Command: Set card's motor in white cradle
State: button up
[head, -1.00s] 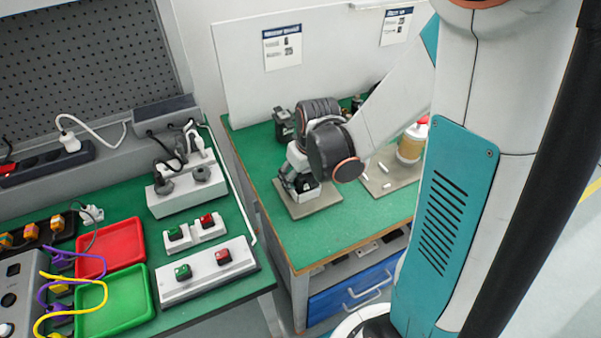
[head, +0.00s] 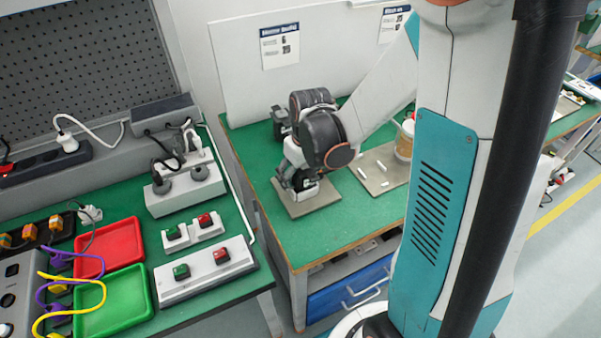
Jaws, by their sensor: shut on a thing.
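Two cards hang on the white board: the left card (head: 280,46), whose heading seems to begin with "Motor", and a right card (head: 393,18), partly cut off. Their small pictures are too small to read. My gripper (head: 300,184) points down over a grey-beige plate (head: 322,197) on the green table. It is shut on a small dark thing, likely a motor, mostly hidden by the fingers and wrist. A white piece, likely the white cradle (head: 308,194), shows just below the fingers on the plate. I cannot tell whether the held thing touches it.
A dark block (head: 281,122) stands behind my wrist. A second plate (head: 375,180) to the right holds small white pieces and a tan container (head: 404,140). The table's front strip is clear. The left bench carries a red tray (head: 108,249), a green tray (head: 114,300) and switch boxes.

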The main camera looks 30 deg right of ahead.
jog(key=shift+o, duration=0.4)
jog(key=shift+s+a+f, duration=0.2)
jog(key=shift+a+f, duration=0.15)
jog(key=shift+f, duration=0.1)
jog(key=o, duration=1.6)
jog(key=shift+o, duration=1.4)
jog(key=shift+a, duration=0.2)
jog(key=shift+d, duration=0.15)
jog(key=shift+w+d, duration=0.1)
jog(key=shift+r, duration=0.1)
jog(key=shift+r, duration=0.2)
jog(key=r, duration=0.3)
jog(key=s+r, duration=0.1)
jog(key=r, duration=0.3)
jog(key=s+r, duration=0.1)
jog(key=r, duration=0.3)
jog(key=shift+d+r, duration=0.1)
jog(key=shift+r, duration=0.1)
